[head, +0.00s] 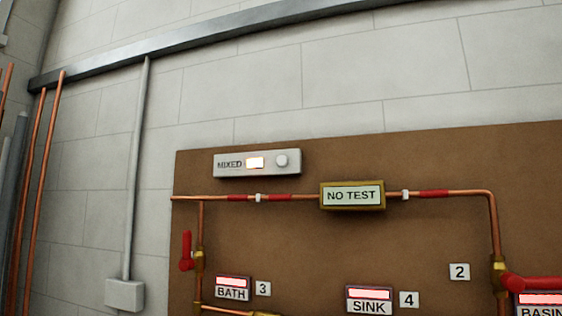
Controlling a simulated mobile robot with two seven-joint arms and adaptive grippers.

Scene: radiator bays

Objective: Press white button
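A round white button (282,160) sits at the right end of a light grey panel (257,173) marked MIXED. The panel is fixed near the top left of a brown board on the wall. Neither of my grippers shows in the head view. Nothing covers the button.
Copper pipes (300,197) cross the brown board (420,160) below the panel, with a NO TEST box (352,196).

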